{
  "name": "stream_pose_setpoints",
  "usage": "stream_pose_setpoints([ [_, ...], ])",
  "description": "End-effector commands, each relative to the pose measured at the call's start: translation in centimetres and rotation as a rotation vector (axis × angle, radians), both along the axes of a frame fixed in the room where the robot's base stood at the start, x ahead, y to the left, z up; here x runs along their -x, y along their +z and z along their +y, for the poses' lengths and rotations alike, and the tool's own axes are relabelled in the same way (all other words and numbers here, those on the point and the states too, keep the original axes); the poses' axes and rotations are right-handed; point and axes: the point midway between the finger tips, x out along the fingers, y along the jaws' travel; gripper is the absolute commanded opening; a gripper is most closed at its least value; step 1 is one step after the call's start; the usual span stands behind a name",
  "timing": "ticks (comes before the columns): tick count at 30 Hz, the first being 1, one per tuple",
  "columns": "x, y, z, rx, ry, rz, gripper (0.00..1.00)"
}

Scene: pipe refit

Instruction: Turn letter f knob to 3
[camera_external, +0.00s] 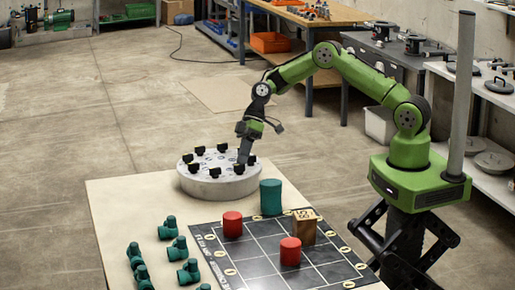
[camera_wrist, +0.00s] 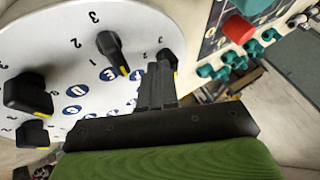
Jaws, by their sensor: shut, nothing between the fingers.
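A round white knob board (camera_external: 205,188) stands on the beige table with several black knobs around its top. In the wrist view the board (camera_wrist: 45,45) shows numbers and blue round letter labels (camera_wrist: 108,75). One black knob (camera_wrist: 110,48) with a yellow mark is at the upper middle, near a 1, 2 and 3. Another knob (camera_wrist: 166,58) is just beyond my fingertips, partly hidden by them. A large knob (camera_wrist: 28,95) is at the left. I cannot tell which knob is letter f. My gripper (camera_external: 243,160) is shut and empty, pointing down at the board's right side; its fingers (camera_wrist: 157,82) also show in the wrist view.
A green cylinder (camera_external: 271,197) stands close to the board's right. A dark grid mat (camera_external: 265,245) holds red cylinders (camera_external: 232,224) and a wooden block (camera_external: 304,227). Several teal pipe fittings (camera_external: 177,249) lie left of the mat.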

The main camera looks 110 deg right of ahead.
Motion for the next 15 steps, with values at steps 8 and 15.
stream_pose_setpoints([
  [8, 0.19, -0.08, 0.19, 0.0, -0.06, 0.001, 0.0],
  [15, 0.36, -0.08, 0.36, 0.0, -0.121, 0.001, 0.0],
])
